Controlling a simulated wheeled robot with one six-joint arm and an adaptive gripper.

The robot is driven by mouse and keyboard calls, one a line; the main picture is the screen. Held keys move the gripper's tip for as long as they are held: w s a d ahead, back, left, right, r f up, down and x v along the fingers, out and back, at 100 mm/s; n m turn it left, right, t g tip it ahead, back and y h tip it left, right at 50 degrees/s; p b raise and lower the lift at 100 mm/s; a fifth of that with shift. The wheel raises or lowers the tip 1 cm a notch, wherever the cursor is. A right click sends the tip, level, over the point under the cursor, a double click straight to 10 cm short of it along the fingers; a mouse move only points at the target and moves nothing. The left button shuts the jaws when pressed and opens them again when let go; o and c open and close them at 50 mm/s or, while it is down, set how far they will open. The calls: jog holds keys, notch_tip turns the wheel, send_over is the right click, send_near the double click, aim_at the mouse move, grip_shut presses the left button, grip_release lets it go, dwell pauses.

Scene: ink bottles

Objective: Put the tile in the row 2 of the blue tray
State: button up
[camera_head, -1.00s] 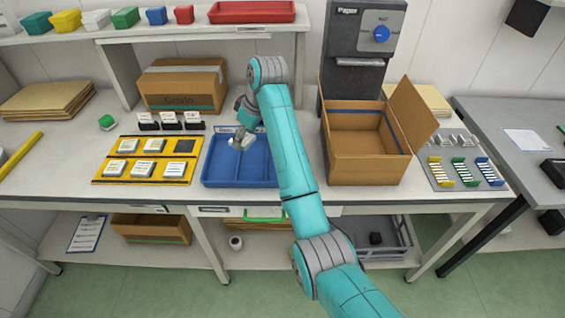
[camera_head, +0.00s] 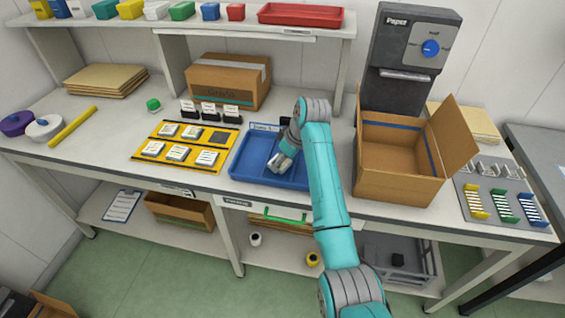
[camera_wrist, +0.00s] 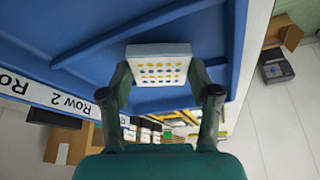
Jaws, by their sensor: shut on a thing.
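My gripper (camera_wrist: 165,82) is shut on a white tile (camera_wrist: 160,60) with yellow and blue dots on its face, held between the two fingers in the wrist view. The blue tray (camera_wrist: 85,25) lies behind the tile; its dividers show, and a "Row 2" label (camera_wrist: 70,102) sits on its edge at lower left. Whether the tile touches the tray floor I cannot tell. In the head view my gripper (camera_head: 283,162) is over the inside of the blue tray (camera_head: 248,163), and my arm hides the tray's right part.
A yellow rack (camera_head: 188,147) with several white tiles and one dark slot stands left of the tray. An open cardboard box (camera_head: 395,180) stands right of my arm. Small black holders (camera_head: 210,111) with white cards stand behind the rack.

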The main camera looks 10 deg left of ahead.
jog(key=shift+f, duration=0.65)
jog(key=o, duration=1.2)
jog(key=shift+f, duration=0.1)
jog(key=v, duration=1.2)
